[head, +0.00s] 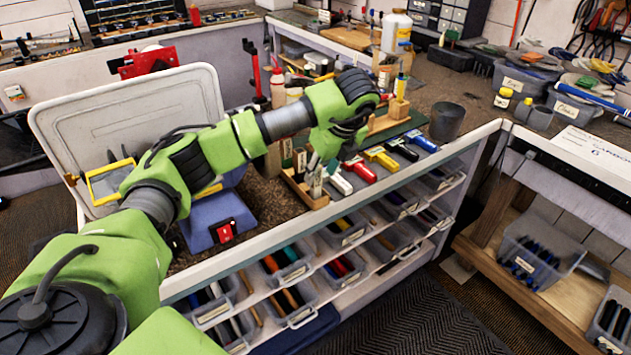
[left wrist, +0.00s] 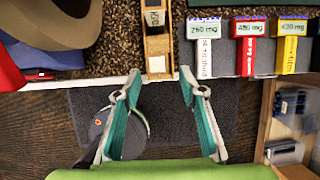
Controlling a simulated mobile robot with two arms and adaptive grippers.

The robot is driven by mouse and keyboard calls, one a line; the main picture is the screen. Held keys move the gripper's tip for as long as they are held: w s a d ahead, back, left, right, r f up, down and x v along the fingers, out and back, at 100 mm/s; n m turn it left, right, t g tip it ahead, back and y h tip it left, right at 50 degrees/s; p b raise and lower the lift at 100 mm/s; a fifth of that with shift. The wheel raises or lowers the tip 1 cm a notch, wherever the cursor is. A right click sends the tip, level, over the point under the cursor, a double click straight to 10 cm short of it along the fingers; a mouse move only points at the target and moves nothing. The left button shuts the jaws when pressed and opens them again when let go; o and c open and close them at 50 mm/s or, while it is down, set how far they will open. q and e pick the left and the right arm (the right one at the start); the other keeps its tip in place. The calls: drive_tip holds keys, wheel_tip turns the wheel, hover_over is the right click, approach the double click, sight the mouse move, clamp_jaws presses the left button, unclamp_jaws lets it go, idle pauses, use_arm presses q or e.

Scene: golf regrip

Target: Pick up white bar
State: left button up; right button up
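The white bar (left wrist: 205,45) has a "260 mg" label and stands in a row at the bench's front edge, left of the red bar (left wrist: 249,45) and yellow bar (left wrist: 288,45). In the head view the white bar (head: 341,184) shows just left of the red bar (head: 361,170). My left gripper (left wrist: 160,76) is open and empty. In the wrist view its teal-padded fingers point at the bench edge, with the right fingertip just below and left of the white bar. In the head view the gripper is partly hidden by its arm. My right gripper does not show.
A wooden holder (left wrist: 157,45) stands left of the white bar, in line with the gap between my fingers. Shelves with clear bins (head: 343,229) are below the bench edge.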

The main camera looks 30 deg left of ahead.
sight(315, 183)
use_arm(q)
drive_tip(key=shift+a+f, duration=0.2)
drive_tip(key=p+x, duration=0.2)
drive_tip(key=x, duration=0.1)
drive_tip(key=shift+w+a+f, duration=0.1)
drive_tip(key=shift+a+f, duration=0.1)
drive_tip(key=shift+a, duration=0.15)
drive_tip(key=shift+w+a+f+p, duration=0.1)
drive_tip(key=shift+a+f+p, duration=0.15)
drive_tip(key=shift+f, duration=0.25)
drive_tip(key=shift+d, duration=0.15)
clamp_jaws()
